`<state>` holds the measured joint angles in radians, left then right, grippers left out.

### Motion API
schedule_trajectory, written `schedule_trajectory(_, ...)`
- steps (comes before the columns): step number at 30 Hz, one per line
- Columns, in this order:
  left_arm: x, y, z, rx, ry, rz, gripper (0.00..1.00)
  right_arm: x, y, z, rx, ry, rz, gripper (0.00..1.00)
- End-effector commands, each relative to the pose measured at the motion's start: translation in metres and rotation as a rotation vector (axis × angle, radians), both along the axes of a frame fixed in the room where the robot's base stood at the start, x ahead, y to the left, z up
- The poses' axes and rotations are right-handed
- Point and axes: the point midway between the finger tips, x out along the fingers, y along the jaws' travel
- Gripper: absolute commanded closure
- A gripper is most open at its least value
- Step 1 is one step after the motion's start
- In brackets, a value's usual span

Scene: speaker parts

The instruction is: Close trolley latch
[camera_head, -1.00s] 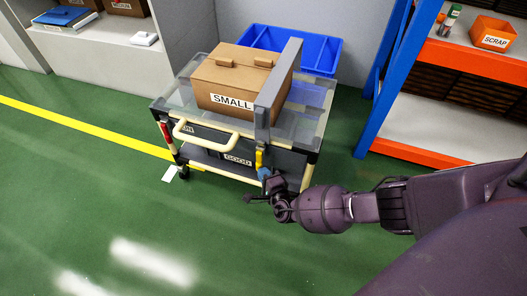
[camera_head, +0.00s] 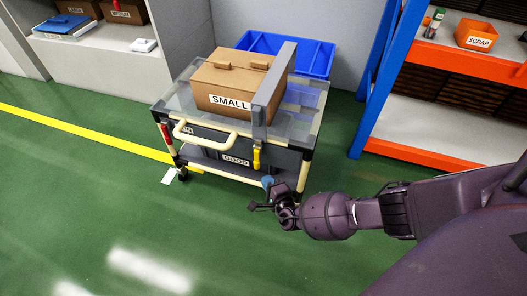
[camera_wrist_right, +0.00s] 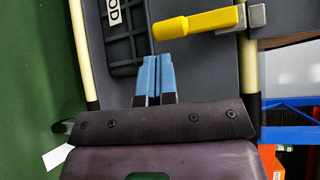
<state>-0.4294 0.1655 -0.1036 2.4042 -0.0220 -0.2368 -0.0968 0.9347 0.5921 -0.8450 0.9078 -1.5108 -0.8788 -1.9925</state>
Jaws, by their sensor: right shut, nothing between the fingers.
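The trolley (camera_head: 300,125) stands in the middle of the head view, with a cream push handle (camera_head: 205,139) at its front. The yellow latch handle (camera_head: 257,158) hangs downward on its front, below an upright grey bar (camera_head: 270,88). In the right wrist view the yellow latch handle (camera_wrist_right: 200,23) joins a grey metal bracket (camera_wrist_right: 257,15). My right gripper (camera_head: 267,181) is below the latch, apart from it. Its blue fingertips (camera_wrist_right: 155,62) are together with nothing between them. My left gripper is not in view.
A cardboard box (camera_head: 235,78) labelled SMALL and a blue bin (camera_head: 312,57) are on or behind the trolley top. A blue and orange rack (camera_head: 430,155) stands to the right. A dark GOOD crate (camera_wrist_right: 119,45) sits on the lower shelf. Green floor is clear at left.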

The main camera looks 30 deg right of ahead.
Motion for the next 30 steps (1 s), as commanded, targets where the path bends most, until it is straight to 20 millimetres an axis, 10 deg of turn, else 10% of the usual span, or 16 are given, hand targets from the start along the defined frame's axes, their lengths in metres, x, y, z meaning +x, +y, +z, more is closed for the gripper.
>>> schedule_trajectory(13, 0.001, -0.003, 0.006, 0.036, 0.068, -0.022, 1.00, -0.080, 0.012, 0.002, 0.003, -0.001, 0.000, 1.00)
schedule_trajectory(30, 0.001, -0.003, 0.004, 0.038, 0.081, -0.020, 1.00, -0.095, 0.014, -0.001, 0.003, 0.003, 0.001, 1.00)
